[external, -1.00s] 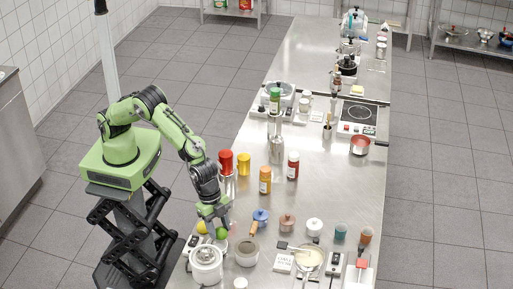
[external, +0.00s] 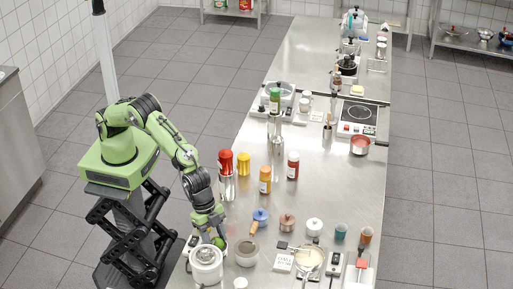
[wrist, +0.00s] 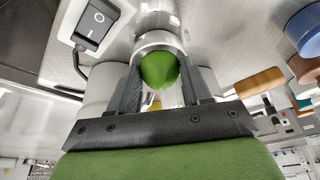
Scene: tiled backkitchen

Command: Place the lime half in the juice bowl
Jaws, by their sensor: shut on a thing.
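My gripper (external: 214,236) is shut on the green lime half (wrist: 158,70). In the wrist view the lime half sits between the two dark fingers, its rounded green side toward the camera. In the external view the lime half (external: 219,242) shows just below the fingers, right behind the white round appliance (external: 206,275). A pale metallic round rim (wrist: 158,40) lies just beyond the lime half in the wrist view. I cannot tell for sure which vessel is the juice bowl, or whether the lime touches anything.
A black rocker switch (wrist: 96,20) with a cable is at the wrist view's upper left. A blue-lidded pot with a wooden handle (external: 254,227) stands to the right. Red, yellow and orange bottles (external: 265,180) stand farther back.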

